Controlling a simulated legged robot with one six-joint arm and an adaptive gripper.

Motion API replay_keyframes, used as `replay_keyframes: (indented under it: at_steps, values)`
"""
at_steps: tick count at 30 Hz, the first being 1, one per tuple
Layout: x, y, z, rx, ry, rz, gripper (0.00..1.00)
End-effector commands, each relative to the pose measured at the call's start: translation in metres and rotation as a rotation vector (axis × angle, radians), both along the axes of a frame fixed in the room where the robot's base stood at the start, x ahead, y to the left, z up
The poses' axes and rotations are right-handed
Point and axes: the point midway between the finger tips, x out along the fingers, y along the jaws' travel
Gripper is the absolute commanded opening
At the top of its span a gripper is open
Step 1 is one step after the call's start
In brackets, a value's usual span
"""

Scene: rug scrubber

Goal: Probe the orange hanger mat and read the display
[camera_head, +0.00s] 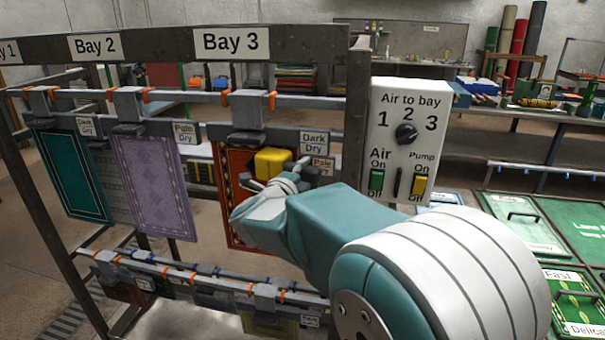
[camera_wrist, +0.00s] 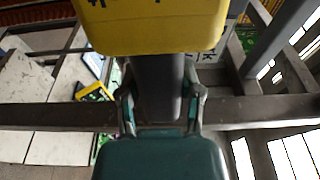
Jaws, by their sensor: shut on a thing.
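The orange mat (camera_head: 232,185) hangs under the Bay 3 sign in the head view, partly hidden by my arm. My gripper (camera_head: 287,182) is in front of it. It is shut on a yellow probe meter (camera_head: 272,162), whose yellow body overlaps the mat's upper right in the picture. I cannot tell whether the probe touches the mat. In the wrist view the meter's yellow body (camera_wrist: 150,25) fills the top, and its grey handle sits between the fingers of my gripper (camera_wrist: 160,95). Only dark marks show on the yellow face; no display reading is visible.
A purple mat (camera_head: 155,185) and a teal mat (camera_head: 70,175) hang to the left on the dark rack (camera_head: 150,47). A white control panel (camera_head: 408,140) with a dial and switches stands just right of my gripper. More items hang on a lower rail (camera_head: 200,273).

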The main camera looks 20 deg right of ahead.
Motion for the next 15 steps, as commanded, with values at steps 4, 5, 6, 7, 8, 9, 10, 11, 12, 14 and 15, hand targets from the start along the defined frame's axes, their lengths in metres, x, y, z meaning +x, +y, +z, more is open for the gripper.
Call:
replay_keyframes:
  at_steps: [4,5,6,7,8,9,10,11,12,14,15]
  values:
    - [0.0021,-0.0018,0.0006,0.000,-0.001,0.000,0.00]
    - [0.0024,-0.0021,0.0006,0.000,-0.001,-0.001,0.00]
    - [0.0030,-0.0025,0.0006,0.000,-0.001,-0.001,0.00]
    - [0.0034,-0.0028,0.0006,0.000,-0.001,-0.001,0.00]
    - [0.0038,-0.0031,0.0007,0.000,-0.001,-0.001,0.00]
    - [0.0043,-0.0035,0.0007,0.000,-0.001,-0.001,0.00]
    - [0.0047,-0.0038,0.0007,-0.001,-0.002,-0.001,0.00]
    - [0.0052,-0.0041,0.0008,-0.001,-0.002,-0.001,0.00]
    - [0.0057,-0.0045,0.0008,-0.001,-0.002,-0.001,0.00]
    - [0.0066,-0.0051,0.0009,-0.001,-0.002,-0.001,0.00]
    - [0.0072,-0.0055,0.0009,-0.001,-0.002,-0.001,0.00]
